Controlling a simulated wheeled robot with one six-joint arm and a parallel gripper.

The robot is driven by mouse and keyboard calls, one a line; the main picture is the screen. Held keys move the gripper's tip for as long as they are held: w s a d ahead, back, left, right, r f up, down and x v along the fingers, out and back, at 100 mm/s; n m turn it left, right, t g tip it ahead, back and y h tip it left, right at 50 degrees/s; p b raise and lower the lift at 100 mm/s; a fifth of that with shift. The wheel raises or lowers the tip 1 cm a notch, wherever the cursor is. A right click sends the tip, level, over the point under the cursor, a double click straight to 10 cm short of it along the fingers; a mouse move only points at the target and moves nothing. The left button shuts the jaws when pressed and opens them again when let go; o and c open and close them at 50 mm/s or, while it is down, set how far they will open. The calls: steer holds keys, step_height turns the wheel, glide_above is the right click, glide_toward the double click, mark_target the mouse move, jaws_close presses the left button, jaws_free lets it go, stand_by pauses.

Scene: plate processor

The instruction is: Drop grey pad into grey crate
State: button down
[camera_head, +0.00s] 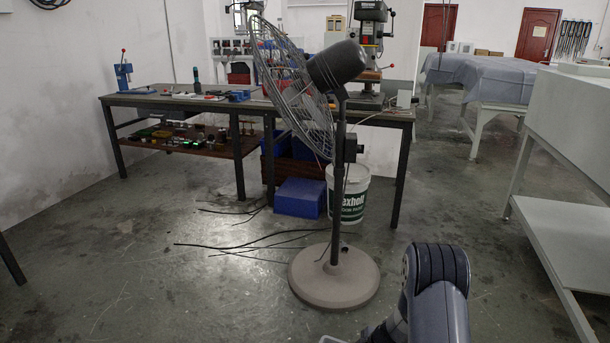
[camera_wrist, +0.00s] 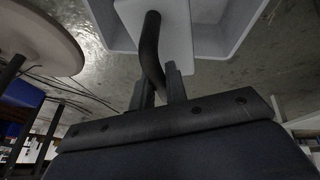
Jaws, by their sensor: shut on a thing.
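In the wrist view, my gripper (camera_wrist: 161,76) is shut on the dark curved handle of the grey pad (camera_wrist: 172,28). The pad is a pale flat slab at the top middle, partly cut off by the frame edge. Pale walls of what looks like the grey crate (camera_wrist: 241,32) show behind and on both sides of the pad. The pad overlaps the crate in this view; I cannot tell its height above it. In the head view neither the pad, the crate nor my gripper is visible; only my arm shows at the bottom.
A pedestal fan with a round base (camera_head: 334,278) stands on the floor ahead. Behind it are a workbench (camera_head: 150,100), a white bucket (camera_head: 350,195), a blue box (camera_head: 299,198) and loose cables. A pale bench (camera_head: 575,225) stands at right. Floor at left is mostly clear.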

steer(key=shift+f+b, duration=2.35)
steer(key=shift+b, duration=0.4)
steer(key=shift+r, duration=0.1)
steer(key=c, duration=1.3)
jaws_free()
steer(key=shift+c, duration=0.2)
steer(key=p+v, duration=0.5)
steer(key=v, duration=0.5)
steer(key=shift+r+p, duration=0.35)
steer(key=shift+d+f, duration=0.1)
steer(key=shift+d, duration=0.05)
